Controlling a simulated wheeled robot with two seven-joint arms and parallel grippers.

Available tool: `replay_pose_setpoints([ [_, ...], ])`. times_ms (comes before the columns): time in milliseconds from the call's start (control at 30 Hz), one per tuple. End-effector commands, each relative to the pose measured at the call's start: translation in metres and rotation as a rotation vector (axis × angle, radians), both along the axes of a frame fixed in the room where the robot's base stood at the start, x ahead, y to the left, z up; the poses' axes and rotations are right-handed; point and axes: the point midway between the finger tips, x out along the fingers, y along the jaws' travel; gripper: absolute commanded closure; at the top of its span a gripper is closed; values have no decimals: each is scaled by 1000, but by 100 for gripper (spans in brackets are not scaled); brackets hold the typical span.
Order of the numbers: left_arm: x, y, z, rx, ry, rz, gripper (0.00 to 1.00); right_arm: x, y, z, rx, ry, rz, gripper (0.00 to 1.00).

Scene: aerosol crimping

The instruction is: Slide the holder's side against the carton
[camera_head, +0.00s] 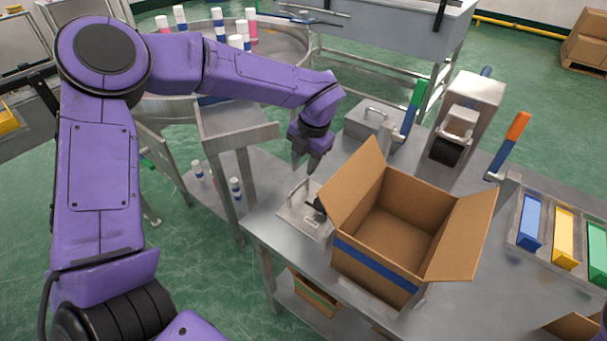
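The carton (375,272) is an open, empty brown cardboard box with a blue band on its front side. It stands on the metal table with its flaps spread. The holder, which I take to be the flat grey metal plate with a raised handle (299,215), lies on the table just left of the carton. The carton's left flap partly hides it, so I cannot tell whether they touch. My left gripper (309,168) points down above the holder's far side. Its fingers look a little apart, with nothing seen between them. My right gripper is not in view.
A steel machine (468,120) with a black roller stands behind the carton. Levers with green (418,95) and orange (518,127) grips flank it. A tray with blue, yellow and green blocks (563,235) is at right. A grey lidded box (372,121) sits behind my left gripper.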

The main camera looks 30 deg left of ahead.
Motion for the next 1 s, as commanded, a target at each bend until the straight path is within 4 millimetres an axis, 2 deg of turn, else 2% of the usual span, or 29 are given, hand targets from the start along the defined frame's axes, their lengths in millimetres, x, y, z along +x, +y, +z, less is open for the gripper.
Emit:
replay_pose_setpoints([
  [100, 1, 3, -28, 0, 5, -5, 61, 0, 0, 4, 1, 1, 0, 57],
  [300, 2, 11, -65, 1, 4, -3, 61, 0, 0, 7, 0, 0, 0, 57],
  [433, 2, 14, -75, 1, 1, -3, 61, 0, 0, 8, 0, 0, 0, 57],
  [667, 1, 15, -77, 1, 0, -1, 61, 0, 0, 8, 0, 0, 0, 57],
  [700, 1, 15, -77, 1, 0, -1, 64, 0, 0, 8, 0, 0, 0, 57],
  [767, 1, 15, -77, 1, 0, -1, 84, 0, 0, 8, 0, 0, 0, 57],
  [800, 1, 15, -77, 1, 0, -1, 97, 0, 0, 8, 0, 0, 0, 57],
  [833, 1, 15, -77, 1, 0, -1, 100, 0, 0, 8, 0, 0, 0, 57],
  [1000, 1, 15, -77, 1, 0, -1, 100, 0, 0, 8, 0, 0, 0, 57],
])
